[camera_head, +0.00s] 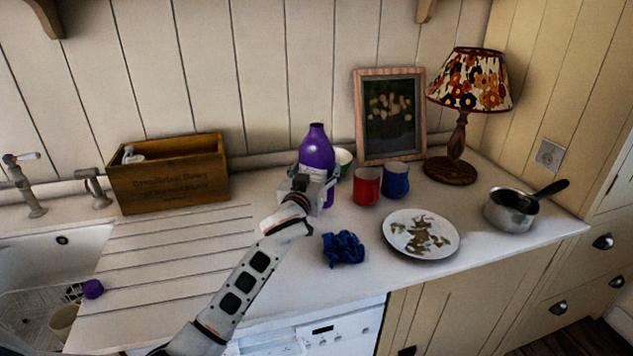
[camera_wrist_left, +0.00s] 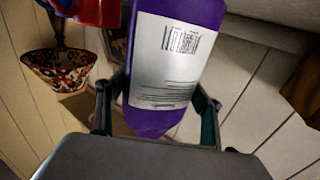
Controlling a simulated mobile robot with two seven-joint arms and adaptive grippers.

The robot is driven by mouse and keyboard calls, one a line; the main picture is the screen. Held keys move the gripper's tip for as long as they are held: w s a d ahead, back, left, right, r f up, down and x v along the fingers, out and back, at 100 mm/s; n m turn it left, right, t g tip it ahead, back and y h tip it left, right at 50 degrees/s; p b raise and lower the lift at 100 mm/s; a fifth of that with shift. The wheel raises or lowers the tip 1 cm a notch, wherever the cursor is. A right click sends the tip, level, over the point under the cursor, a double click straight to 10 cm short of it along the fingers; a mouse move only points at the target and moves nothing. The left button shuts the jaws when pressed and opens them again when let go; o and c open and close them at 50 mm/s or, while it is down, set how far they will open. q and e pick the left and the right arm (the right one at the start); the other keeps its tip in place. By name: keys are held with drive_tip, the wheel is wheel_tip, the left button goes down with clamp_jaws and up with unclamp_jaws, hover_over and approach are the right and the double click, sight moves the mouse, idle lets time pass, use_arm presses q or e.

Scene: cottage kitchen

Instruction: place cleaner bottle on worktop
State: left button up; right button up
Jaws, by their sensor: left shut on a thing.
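The cleaner bottle (camera_head: 317,150) is purple with a dark cap and stands upright in the head view. My left gripper (camera_head: 313,182) is shut on its lower body, over the white worktop (camera_head: 290,275). In the left wrist view the bottle (camera_wrist_left: 170,70) with its white barcode label sits between the two fingers of my left gripper (camera_wrist_left: 158,115). The gripper hides part of the bottle's base, so I cannot tell whether it touches the worktop. My right gripper is not in view.
A blue cloth (camera_head: 343,248), dirty plate (camera_head: 421,234), saucepan (camera_head: 510,211), lamp (camera_head: 459,135) and picture frame (camera_head: 389,115) are farther right. A wooden box (camera_head: 168,174) and sink (camera_head: 45,255) are left.

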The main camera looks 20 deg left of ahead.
sight(316, 180)
use_arm(q)
drive_tip(key=shift+f, duration=1.7)
drive_tip(key=shift+b, duration=0.3)
drive_tip(key=shift+f, duration=0.15)
drive_tip(key=o, duration=1.4)
drive_tip(key=shift+o, duration=0.2)
drive_tip(key=shift+s, duration=0.1)
drive_tip(key=s, duration=1.1)
drive_tip(key=shift+s+d, duration=0.3)
drive_tip(key=shift+s, duration=0.1)
drive_tip(key=shift+s, duration=0.1)
